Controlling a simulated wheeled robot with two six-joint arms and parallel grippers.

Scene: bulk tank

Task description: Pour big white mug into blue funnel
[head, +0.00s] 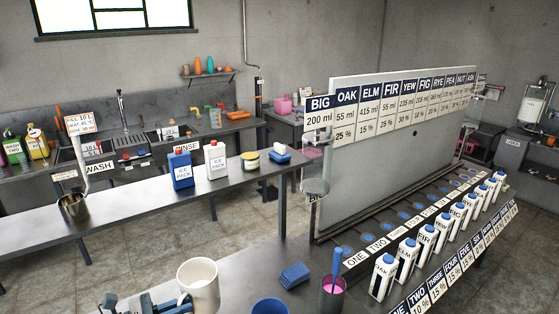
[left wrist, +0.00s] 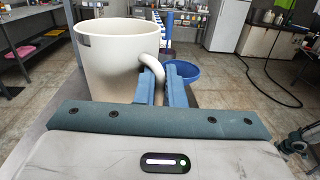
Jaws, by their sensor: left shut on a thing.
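The big white mug (head: 201,284) is upright at the bottom of the head view and looms large in the left wrist view (left wrist: 115,55). My left gripper (left wrist: 163,85) is shut on its handle; in the head view the gripper (head: 180,302) comes in from the left. I cannot tell whether the mug touches the table. What is inside the mug is hidden. A blue round rim (head: 271,307), likely the blue funnel, is cut off at the bottom edge, right of the mug. It also shows in the left wrist view (left wrist: 182,71), beyond the handle. My right gripper is not in view.
Several white labelled bottles (head: 383,276) line the right side. A tall sign panel (head: 400,150) stands behind. Bare table lies between mug and cloth.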

